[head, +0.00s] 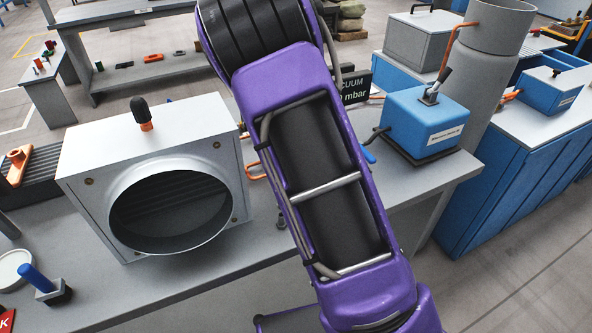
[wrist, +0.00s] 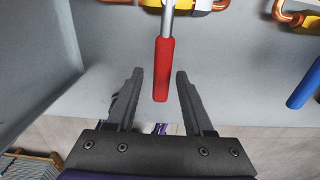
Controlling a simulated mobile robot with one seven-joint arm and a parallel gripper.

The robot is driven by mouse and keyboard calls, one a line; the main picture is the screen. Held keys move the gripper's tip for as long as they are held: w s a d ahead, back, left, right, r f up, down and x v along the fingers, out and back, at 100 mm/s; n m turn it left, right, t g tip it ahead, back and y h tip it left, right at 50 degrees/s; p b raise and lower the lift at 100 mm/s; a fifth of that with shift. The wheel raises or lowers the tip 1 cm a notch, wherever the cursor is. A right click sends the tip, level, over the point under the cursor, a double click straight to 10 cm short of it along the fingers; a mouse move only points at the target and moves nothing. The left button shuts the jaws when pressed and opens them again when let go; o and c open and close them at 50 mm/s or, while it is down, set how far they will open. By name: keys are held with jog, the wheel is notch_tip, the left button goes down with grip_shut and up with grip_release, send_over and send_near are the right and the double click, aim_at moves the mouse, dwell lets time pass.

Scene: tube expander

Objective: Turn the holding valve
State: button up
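In the wrist view, a red lever handle (wrist: 163,72) hangs down from a metal stem on a yellow valve body (wrist: 183,4). My gripper (wrist: 160,76) is open, with one finger on each side of the red handle and a visible gap on both sides. A blue lever handle (wrist: 304,86) is at the right edge, outside the fingers. I see no label telling which is the holding valve. In the head view my arm hides the gripper and the red handle; a blue handle end (head: 369,154) shows just right of the arm.
Copper pipes (wrist: 290,14) run beside the valves. In the head view, a grey box with a round duct opening (head: 172,212) stands left of my arm. A blue box with a black lever (head: 425,120) stands right on the grey bench (head: 440,178). A vacuum display (head: 354,90) is behind my arm.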

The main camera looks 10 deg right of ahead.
dwell(0.3)
notch_tip(320, 180, up, 17)
jog(key=shift+r, duration=0.2)
dwell(0.4)
